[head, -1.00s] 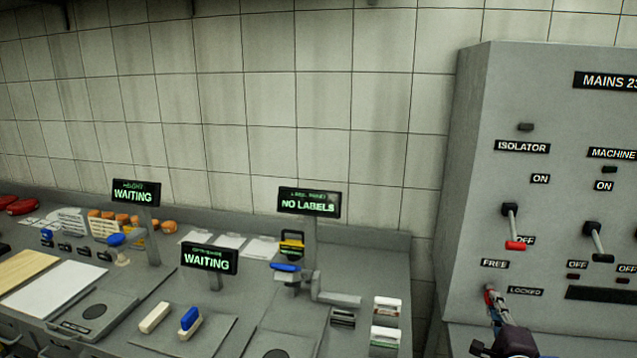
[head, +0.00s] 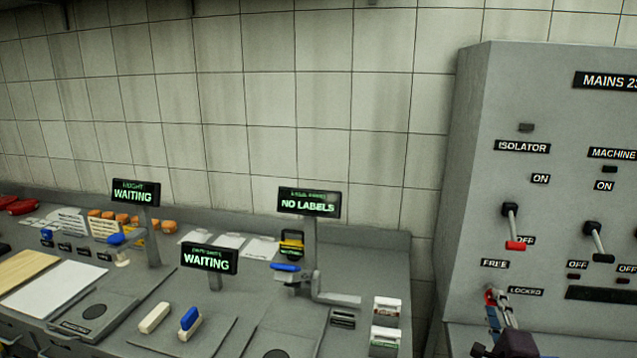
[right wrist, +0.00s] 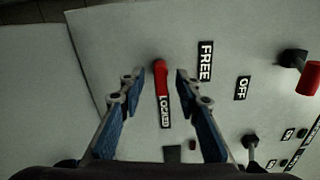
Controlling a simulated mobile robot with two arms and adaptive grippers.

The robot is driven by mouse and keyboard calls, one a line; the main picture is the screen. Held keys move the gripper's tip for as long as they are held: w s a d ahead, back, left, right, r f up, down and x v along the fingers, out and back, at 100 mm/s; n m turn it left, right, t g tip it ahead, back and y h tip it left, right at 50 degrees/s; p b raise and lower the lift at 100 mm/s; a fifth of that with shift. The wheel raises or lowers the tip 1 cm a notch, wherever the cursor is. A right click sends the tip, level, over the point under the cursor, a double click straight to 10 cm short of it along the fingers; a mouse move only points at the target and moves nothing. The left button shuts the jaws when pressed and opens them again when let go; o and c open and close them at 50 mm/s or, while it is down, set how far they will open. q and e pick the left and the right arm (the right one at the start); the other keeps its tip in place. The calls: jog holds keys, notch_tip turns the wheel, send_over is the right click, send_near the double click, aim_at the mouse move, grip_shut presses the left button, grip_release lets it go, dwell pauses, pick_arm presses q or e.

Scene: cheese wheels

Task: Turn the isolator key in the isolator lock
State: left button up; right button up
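The isolator key has a red handle (right wrist: 161,78) in the right wrist view, lying over the upper end of the LOCKED label (right wrist: 165,112), with the FREE label (right wrist: 205,61) to its right. In the head view the red key (head: 489,296) shows at the isolator lock, low on the grey mains cabinet, mostly behind my gripper. My right gripper (right wrist: 158,76) is open, one fingertip on each side of the key, with a visible gap on both sides. It also shows in the head view (head: 497,303). My left gripper is not in view.
The isolator lever (head: 510,225) with a red handle points down at OFF above the lock. The machine lever (head: 597,240) is to its right. A grey workbench (head: 385,250) with signs, stamps and papers stands left of the cabinet (head: 465,180).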

jog(key=v, duration=1.1)
jog(key=shift+d, duration=0.1)
